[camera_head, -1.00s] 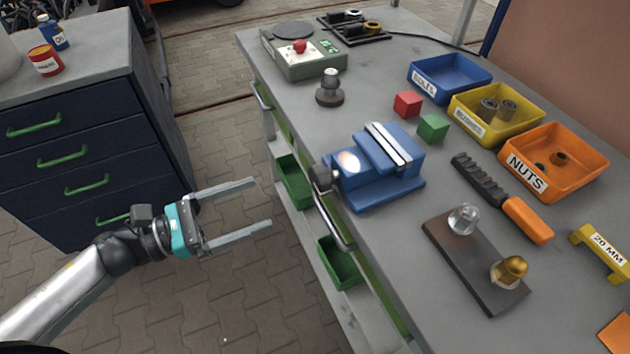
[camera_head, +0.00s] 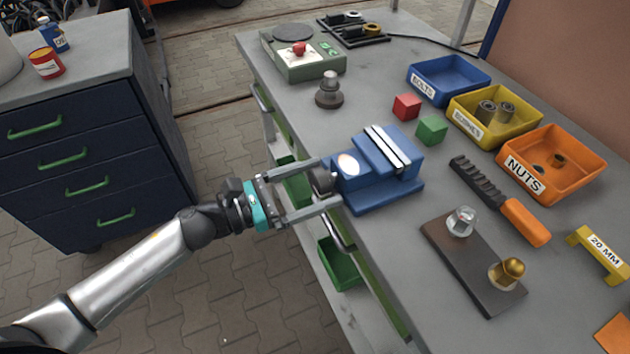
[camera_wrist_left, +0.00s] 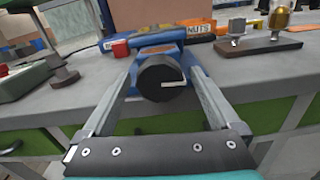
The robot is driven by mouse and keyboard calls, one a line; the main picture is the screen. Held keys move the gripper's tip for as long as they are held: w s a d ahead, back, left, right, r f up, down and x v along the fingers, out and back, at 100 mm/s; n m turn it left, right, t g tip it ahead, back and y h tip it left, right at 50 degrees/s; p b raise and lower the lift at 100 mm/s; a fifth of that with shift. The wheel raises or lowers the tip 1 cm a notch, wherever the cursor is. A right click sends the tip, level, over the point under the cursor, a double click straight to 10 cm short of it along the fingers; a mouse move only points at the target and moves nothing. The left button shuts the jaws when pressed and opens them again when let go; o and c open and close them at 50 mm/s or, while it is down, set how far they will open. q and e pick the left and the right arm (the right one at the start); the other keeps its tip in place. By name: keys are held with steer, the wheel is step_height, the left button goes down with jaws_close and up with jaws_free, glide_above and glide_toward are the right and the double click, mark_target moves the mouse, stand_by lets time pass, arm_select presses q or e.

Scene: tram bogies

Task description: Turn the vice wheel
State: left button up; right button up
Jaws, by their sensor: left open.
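The blue vice (camera_head: 378,170) stands at the near edge of the workbench. Its dark round wheel (camera_head: 322,182) sticks out over the bench edge toward my arm. My left gripper (camera_head: 331,181) is open, with one finger on each side of the wheel. In the left wrist view the black wheel (camera_wrist_left: 160,78) sits between the finger ends, with a pale mark on its face and the blue vice (camera_wrist_left: 198,77) behind it. Whether the fingers touch the wheel I cannot tell. My right gripper is not in view.
On the workbench (camera_head: 385,255) stand a red cube (camera_head: 407,106), a green cube (camera_head: 432,130), bins including an orange NUTS bin (camera_head: 575,180), an orange-handled tool (camera_head: 525,220) and a dark plate (camera_head: 455,260). A drawer cabinet (camera_head: 75,150) stands left, with floor between.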

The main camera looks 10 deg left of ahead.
arm_select(q)
steer(key=c, duration=1.4)
steer(key=shift+n, duration=0.4)
steer(key=n, duration=0.2)
steer(key=shift+n+p, duration=0.3)
steer(key=shift+p, duration=0.1)
steer(key=shift+n+p, duration=0.4)
steer(key=shift+n, duration=1.2)
steer(key=o, duration=1.4)
